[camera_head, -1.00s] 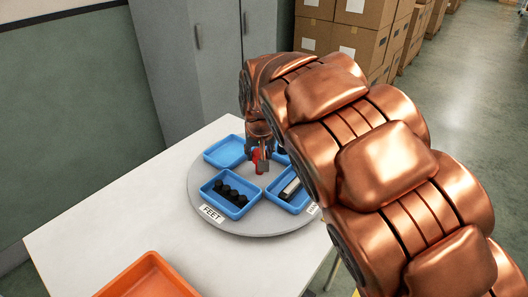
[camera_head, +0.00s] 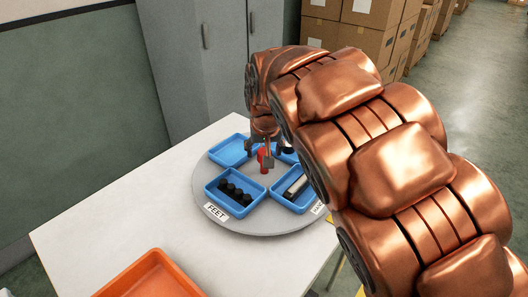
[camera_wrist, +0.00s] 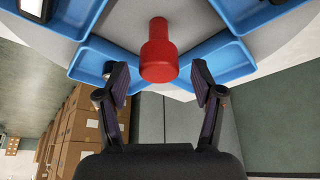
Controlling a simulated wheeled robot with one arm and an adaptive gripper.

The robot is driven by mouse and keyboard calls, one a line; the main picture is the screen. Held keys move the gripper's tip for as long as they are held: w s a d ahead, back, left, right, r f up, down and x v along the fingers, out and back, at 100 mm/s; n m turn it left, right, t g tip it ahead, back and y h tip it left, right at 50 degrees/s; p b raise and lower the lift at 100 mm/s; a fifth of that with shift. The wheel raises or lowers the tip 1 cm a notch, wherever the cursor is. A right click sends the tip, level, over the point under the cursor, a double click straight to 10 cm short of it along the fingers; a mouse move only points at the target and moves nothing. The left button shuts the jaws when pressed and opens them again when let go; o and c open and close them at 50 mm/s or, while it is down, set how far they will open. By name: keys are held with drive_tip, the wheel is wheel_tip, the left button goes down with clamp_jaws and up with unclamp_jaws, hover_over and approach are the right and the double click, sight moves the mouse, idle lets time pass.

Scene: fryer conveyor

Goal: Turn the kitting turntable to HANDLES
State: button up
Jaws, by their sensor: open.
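The grey round turntable (camera_head: 217,211) stands on the white table and carries several blue trays. A FEET label (camera_head: 216,212) is on its front left rim. Another label (camera_head: 318,207), partly hidden by my arm, is at the front right. The front left tray (camera_head: 237,205) holds black feet, and the front right tray (camera_head: 294,208) holds a long pale and dark part. The rear left tray (camera_head: 229,151) looks empty. A red knob (camera_wrist: 158,52) stands at the centre. My gripper (camera_wrist: 160,78) is open, its fingers either side of the knob's end and apart from it.
An orange bin (camera_head: 150,275) sits at the table's near edge. The white table (camera_head: 110,215) is clear left of the turntable. Grey cabinets (camera_head: 225,50) stand behind, with stacked cardboard boxes (camera_head: 355,35) at the back right.

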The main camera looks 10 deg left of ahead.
drive_tip(key=v, duration=1)
drive_tip(key=shift+s+r, duration=0.2)
drive_tip(key=shift+r, duration=0.1)
drive_tip(key=shift+d, duration=0.1)
